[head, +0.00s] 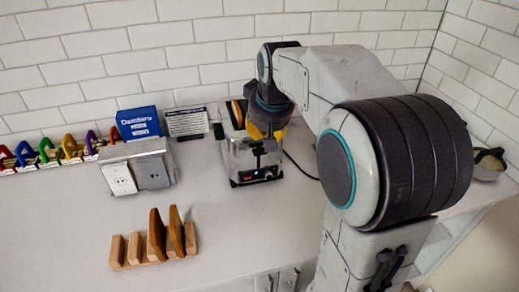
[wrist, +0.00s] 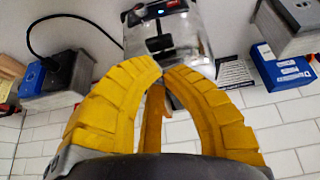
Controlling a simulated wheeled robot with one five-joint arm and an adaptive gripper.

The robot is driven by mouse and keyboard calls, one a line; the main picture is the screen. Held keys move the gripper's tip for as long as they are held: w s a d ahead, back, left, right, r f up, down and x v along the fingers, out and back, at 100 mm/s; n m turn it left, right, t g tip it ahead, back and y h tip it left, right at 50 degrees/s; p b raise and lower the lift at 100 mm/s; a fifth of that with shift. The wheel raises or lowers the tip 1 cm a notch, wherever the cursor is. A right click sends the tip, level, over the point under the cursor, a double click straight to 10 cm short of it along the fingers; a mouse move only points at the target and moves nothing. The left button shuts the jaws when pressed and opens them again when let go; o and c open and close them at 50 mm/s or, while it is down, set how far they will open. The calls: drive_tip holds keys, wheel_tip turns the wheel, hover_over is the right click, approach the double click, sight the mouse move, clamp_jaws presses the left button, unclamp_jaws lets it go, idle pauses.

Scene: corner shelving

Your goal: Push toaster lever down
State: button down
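The toaster (head: 240,160) is a shiny metal box on the counter against the back wall, with bread showing at its top. Its front face also shows in the wrist view (wrist: 190,35), which looks upside down. The black lever (wrist: 160,43) sticks out of that face, near the upper part in the head view (head: 258,151). My gripper (head: 266,135) has yellow fingers. Its tips are together just above the lever, and contact cannot be told. In the wrist view my gripper (wrist: 163,70) is shut, with an orange-brown strip between the fingers that I cannot identify.
A wooden rack (head: 150,250) with bread slices stands in front left. A grey outlet box (head: 140,168), a blue box (head: 138,123) and a black sign (head: 187,122) stand left of the toaster. A bowl (head: 487,165) sits far right. The counter in front of the toaster is clear.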

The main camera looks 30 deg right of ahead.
sight(260, 150)
drive_tip(key=shift+f, duration=0.1)
drive_tip(key=shift+b+x, duration=1.75)
drive_tip(key=shift+x, duration=1.65)
wheel_tip(260, 150, down, 6)
drive_tip(key=b, duration=0.5)
drive_tip(key=shift+f+b, duration=0.2)
drive_tip(key=shift+b, duration=0.1)
drive_tip(key=s, duration=0.2)
drive_tip(key=s+r, duration=0.1)
drive_tip(key=shift+a, duration=0.35)
